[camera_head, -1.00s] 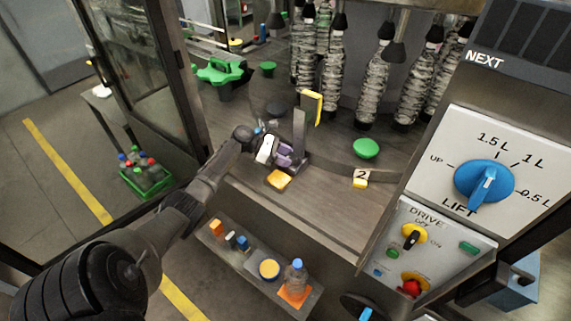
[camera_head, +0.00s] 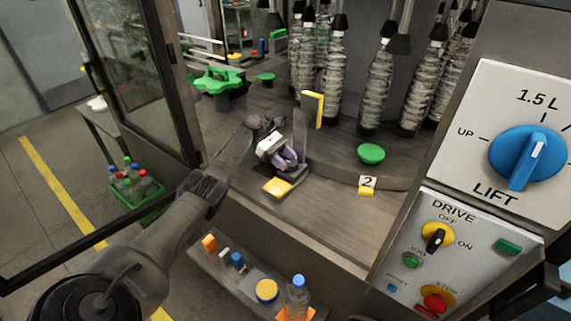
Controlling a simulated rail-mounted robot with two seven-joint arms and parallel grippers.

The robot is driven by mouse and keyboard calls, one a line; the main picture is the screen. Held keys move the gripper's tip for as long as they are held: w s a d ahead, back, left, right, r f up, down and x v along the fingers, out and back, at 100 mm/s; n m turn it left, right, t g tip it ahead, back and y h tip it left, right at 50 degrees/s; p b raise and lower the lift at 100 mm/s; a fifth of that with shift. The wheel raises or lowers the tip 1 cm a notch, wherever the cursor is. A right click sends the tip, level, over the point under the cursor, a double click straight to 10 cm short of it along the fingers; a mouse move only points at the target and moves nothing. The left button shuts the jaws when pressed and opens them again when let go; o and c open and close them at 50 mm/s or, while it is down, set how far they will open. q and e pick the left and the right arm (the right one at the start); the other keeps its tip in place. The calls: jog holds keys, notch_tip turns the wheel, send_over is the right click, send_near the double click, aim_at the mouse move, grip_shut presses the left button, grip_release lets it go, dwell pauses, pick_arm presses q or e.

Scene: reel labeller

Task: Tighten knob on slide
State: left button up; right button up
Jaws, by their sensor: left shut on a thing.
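My left gripper (camera_head: 281,157) reaches in from the left over the machine deck. It is shut on a purple knob (camera_head: 289,158) on the slide, and its fingers hide most of the knob. The slide has an upright grey post with a yellow plate (camera_head: 314,108) at its top. A yellow block (camera_head: 277,187) lies at the slide's front end, just below the gripper. My right gripper is not in view.
A control panel with a blue lift knob (camera_head: 528,157) and a yellow drive switch (camera_head: 437,236) stands at the right. Bottles hang at the back. A green pad (camera_head: 371,154) sits right of the slide. A shelf (camera_head: 217,262) in front holds small items and a bottle. An open glass door (camera_head: 136,82) stands left.

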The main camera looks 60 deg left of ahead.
pick_arm(q)
jog(key=shift+f, duration=0.1)
dwell(0.3)
jog(key=o, duration=0.7)
jog(key=shift+c, duration=0.2)
jog(key=shift+o, duration=1.3)
